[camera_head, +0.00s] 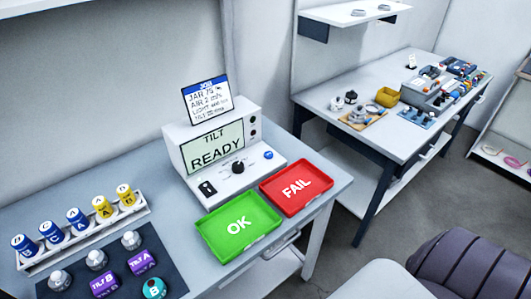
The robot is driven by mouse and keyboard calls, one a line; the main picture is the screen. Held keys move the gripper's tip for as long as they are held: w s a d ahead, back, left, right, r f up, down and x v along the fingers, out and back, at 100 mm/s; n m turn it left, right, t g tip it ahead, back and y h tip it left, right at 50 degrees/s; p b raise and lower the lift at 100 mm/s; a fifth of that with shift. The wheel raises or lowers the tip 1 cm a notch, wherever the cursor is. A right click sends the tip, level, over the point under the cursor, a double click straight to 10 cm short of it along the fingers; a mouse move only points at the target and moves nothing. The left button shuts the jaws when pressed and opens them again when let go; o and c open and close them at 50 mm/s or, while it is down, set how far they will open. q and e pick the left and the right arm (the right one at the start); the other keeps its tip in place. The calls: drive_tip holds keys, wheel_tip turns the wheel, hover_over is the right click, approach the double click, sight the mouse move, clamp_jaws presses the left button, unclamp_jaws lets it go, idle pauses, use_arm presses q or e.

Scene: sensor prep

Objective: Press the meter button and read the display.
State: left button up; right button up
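The meter (178,150) is a white box on the near table. Its greenish display (213,147) reads "TILT" over "READY". On its sloped front are a black knob (238,168), a small round blue button (268,155) at the right and a black socket-like part (207,188) at the left. Several small dark round parts sit beside the display. A card (206,101) headed "JOB" stands above the meter, with lines for JAR, AIR, LIGHT and TILT; some of its values are too small to read. Neither of my grippers is in view.
A green OK tray (212,238) and a red FAIL tray (318,202) lie empty before the meter. At left, a white rack (142,211) holds blue and yellow capped jars; a dark mat (120,286) holds sensors. A second table (330,93) stands behind right.

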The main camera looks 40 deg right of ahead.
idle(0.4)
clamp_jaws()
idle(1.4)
